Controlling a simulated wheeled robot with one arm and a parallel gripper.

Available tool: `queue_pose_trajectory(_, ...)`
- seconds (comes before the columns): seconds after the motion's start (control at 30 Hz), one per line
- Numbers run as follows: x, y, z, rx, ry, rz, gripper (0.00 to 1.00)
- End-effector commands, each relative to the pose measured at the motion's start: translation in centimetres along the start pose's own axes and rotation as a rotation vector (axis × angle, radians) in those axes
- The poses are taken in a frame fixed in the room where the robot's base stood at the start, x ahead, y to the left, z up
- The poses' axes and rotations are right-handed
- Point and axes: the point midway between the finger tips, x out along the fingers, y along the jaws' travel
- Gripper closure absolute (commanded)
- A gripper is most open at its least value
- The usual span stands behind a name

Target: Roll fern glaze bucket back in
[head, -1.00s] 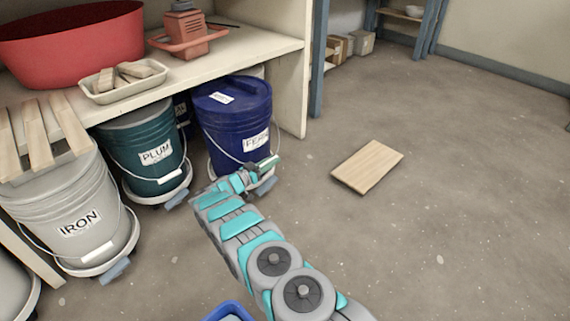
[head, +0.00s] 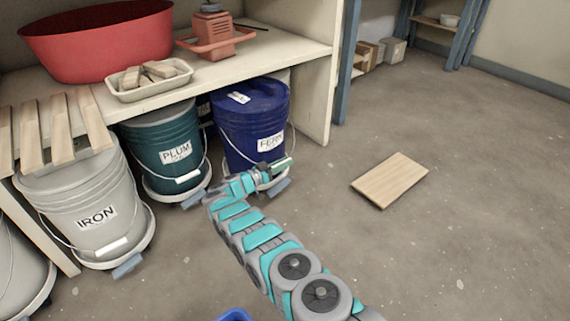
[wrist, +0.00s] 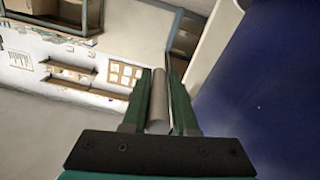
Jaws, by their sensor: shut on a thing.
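The fern glaze bucket (head: 243,135) is dark blue with a lid and a FERN label. It stands upright on a low pale wheeled base (head: 265,182), partly under the shelf at the right end of the row. My gripper (head: 283,164) is at its front, shut on the pale round grip of the bucket's wire handle. In the wrist view, the grey handle grip (wrist: 158,105) lies between the two green fingers, and the blue bucket wall (wrist: 265,90) fills the right side. My gripper hides part of the base and handle.
The teal PLUM bucket (head: 160,145) and the grey IRON bucket (head: 85,195) stand to the left. A shelf end panel (head: 328,90) stands close on the right. A wooden board (head: 390,180) lies on open floor. A blue container (head: 235,315) shows at the bottom edge.

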Motion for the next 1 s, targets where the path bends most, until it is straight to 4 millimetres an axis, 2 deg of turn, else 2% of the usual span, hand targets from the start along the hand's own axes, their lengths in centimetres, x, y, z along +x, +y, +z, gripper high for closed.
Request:
queue_pose_trajectory(0.03, -0.2, -0.5, -0.6, 0.007, 0.005, -0.015, 0.7)
queue_pose_trajectory(0.23, -0.2, -0.4, -0.4, 0.005, 0.004, -0.012, 0.48)
queue_pose_trajectory(0.27, -0.2, -0.4, -0.4, 0.005, 0.004, -0.012, 0.47)
queue_pose_trajectory(0.53, -0.3, -0.3, -0.2, 0.002, 0.002, -0.01, 0.47)
queue_pose_trajectory(0.67, -1.0, -0.3, -0.2, 0.002, 0.002, -0.011, 0.47)
queue_pose_trajectory(1.0, -6.0, -0.3, -0.4, 0.003, 0.003, -0.01, 0.47)
